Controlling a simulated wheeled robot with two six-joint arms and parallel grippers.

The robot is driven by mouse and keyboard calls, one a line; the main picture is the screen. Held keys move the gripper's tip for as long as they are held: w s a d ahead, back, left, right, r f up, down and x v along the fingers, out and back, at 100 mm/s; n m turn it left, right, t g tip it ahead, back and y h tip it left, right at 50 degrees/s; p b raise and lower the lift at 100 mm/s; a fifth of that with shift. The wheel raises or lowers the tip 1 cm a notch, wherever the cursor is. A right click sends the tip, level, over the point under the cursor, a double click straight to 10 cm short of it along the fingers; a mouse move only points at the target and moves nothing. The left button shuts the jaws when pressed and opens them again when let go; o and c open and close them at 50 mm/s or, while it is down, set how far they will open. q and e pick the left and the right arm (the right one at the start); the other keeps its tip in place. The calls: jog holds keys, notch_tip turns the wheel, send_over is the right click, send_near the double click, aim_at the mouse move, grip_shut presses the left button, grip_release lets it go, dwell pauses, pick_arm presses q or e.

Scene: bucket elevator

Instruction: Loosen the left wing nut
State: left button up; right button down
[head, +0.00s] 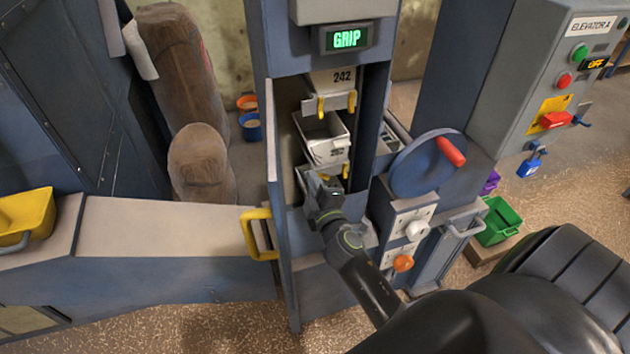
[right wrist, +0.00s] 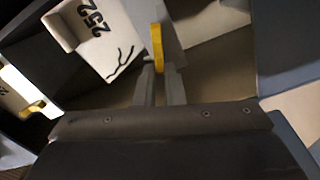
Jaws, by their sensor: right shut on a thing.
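In the head view, the pale cracked bucket (head: 324,142) hangs in the open elevator shaft. Two yellow wing nuts show just below it: the left wing nut (head: 323,177) is mostly hidden by my gripper, the right wing nut (head: 345,171) shows beside it. My right gripper (head: 326,184) reaches into the shaft from below. In the right wrist view, a yellow wing nut (right wrist: 157,47) stands upright at the fingertips of my right gripper (right wrist: 159,72), which are shut on it. The cracked bucket (right wrist: 108,40), marked 252, is beside it. My left gripper is not in view.
Above is a bucket marked 242 (head: 333,82) with two yellow wing nuts. A blue handwheel (head: 415,170) with a red handle is right of the shaft. A yellow handle (head: 258,233) is at the left edge. A screen (head: 347,39) reads GRIP; the control box (head: 545,60) reads OFF.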

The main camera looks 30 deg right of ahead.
jog(key=shift+a+f+n, duration=0.1)
jog(key=shift+f+n, duration=0.1)
jog(key=shift+n, duration=0.6)
jog(key=shift+f+n, duration=0.15)
jog(key=shift+n, duration=0.65)
jog(key=c, duration=1.5)
grip_release()
